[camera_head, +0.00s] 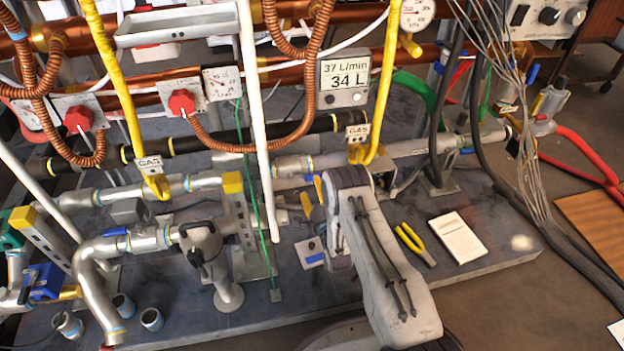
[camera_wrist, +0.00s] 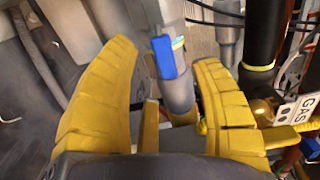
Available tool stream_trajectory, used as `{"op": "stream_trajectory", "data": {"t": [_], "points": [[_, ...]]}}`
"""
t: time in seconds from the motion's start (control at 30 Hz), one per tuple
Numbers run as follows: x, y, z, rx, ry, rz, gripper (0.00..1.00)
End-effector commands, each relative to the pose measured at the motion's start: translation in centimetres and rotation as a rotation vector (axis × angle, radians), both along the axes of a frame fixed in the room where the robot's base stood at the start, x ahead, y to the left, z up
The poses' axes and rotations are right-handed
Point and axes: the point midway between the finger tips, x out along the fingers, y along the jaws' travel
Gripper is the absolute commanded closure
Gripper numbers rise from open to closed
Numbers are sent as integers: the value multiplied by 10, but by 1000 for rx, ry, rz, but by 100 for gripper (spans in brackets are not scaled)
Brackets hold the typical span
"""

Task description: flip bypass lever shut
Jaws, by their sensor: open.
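My gripper (camera_wrist: 167,58) is open in the wrist view, with its two yellow fingers apart. A blue lever (camera_wrist: 163,57) on a grey pipe (camera_wrist: 178,92) shows in the gap between the fingertips. Nothing is gripped, and I cannot tell whether a finger touches the lever. In the head view my gripper (camera_head: 319,190) is mostly hidden behind my grey arm, with a bit of yellow finger showing. Several blue handles show there, one at the left (camera_head: 45,281) and one on a grey pipe (camera_head: 115,232). No label marks which is the bypass lever.
Yellow gas pipes (camera_head: 381,85), copper hoses (camera_head: 308,100) and a white pipe (camera_head: 257,120) crowd the space around my arm. A GAS tag (camera_wrist: 299,108) is close to the right finger. Yellow pliers (camera_head: 414,243) and a white notepad (camera_head: 457,238) lie on the dark platform (camera_head: 500,240).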

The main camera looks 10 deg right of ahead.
Motion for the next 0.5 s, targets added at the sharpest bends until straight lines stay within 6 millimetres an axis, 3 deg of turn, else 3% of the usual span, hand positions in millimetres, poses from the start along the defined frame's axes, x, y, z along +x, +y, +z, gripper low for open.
{"op": "stream_trajectory", "data": {"t": [0.2,0.5], "points": [[28,0,-2,-1,-2,0,42],[48,0,0,-2,0,0,42]]}}
